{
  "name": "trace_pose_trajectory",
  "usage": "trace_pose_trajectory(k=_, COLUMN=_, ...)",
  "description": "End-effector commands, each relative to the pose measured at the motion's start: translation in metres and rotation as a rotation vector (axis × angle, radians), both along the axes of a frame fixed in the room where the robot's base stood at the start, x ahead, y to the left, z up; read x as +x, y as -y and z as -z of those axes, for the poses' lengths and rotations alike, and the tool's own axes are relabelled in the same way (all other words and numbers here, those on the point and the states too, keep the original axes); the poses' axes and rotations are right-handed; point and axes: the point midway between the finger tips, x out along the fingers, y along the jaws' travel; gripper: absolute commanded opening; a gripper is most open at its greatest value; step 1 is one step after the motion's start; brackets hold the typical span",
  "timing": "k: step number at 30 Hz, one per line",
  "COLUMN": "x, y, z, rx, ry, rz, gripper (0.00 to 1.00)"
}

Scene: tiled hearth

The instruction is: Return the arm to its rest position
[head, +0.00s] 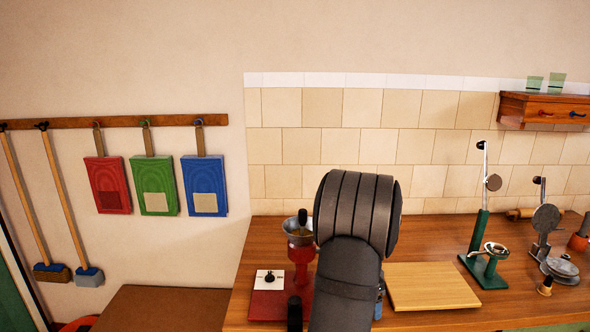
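My dark grey arm (345,285) rises from the bottom middle of the head view, ending in a wide ribbed joint (357,212) in front of the tiled wall. My gripper cannot be seen; whether it is behind the arm or out of frame, I cannot tell. The arm covers part of the wooden counter (432,236) and whatever stands behind it.
A red grinder (301,254) stands close left of my arm, a wooden board (432,286) lies close right. A green stand (481,240) and a dark press (545,225) are further right.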

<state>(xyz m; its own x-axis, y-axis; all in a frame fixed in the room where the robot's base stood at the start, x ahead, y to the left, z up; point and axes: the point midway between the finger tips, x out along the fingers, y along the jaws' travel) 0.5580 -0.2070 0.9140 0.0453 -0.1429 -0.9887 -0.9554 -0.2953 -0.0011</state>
Motion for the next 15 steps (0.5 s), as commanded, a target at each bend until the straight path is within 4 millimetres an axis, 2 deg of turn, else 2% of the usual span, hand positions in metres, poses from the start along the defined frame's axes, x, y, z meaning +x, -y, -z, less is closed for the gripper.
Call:
trace_pose_trajectory(k=3, x=0.001, y=0.0, z=-0.025, rx=-0.002, ry=0.005, rz=-0.001, gripper=0.83)
trace_pose_trajectory(k=6, x=0.001, y=0.0, z=-0.04, rx=-0.001, ry=0.002, rz=0.0, gripper=0.83)
trace_pose_trajectory(k=15, x=-0.009, y=0.007, z=-0.048, rx=0.001, ry=-0.001, rz=0.0, gripper=0.83)
